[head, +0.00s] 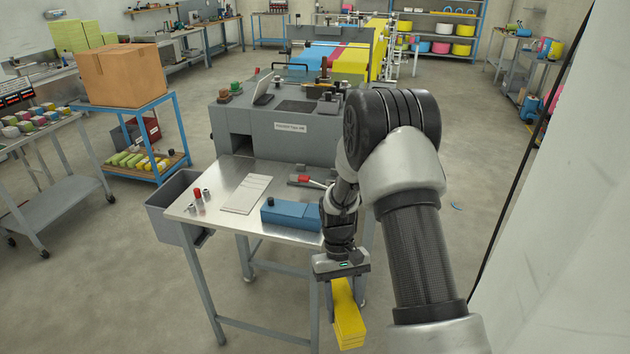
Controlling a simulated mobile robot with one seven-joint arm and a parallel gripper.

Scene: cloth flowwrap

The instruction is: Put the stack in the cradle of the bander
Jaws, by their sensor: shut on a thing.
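My gripper (343,284) is shut on a yellow stack (348,322) with several layer lines on its near end. The stack hangs below the gripper, in front of the steel table's near edge. The table (222,182) carries a long blue block-shaped device (290,214) with a dark knob at its left end, just left of my arm. Its right end is hidden behind my wrist. I cannot tell whether this device is the bander, and no cradle can be made out. The stack is apart from the table and the device.
A white pad (246,194), a red-capped item (197,194) and a red-handled tool (306,180) are on the table. A grey machine (285,133) stands behind it, a grey bin (172,205) at its left. The floor in front is clear.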

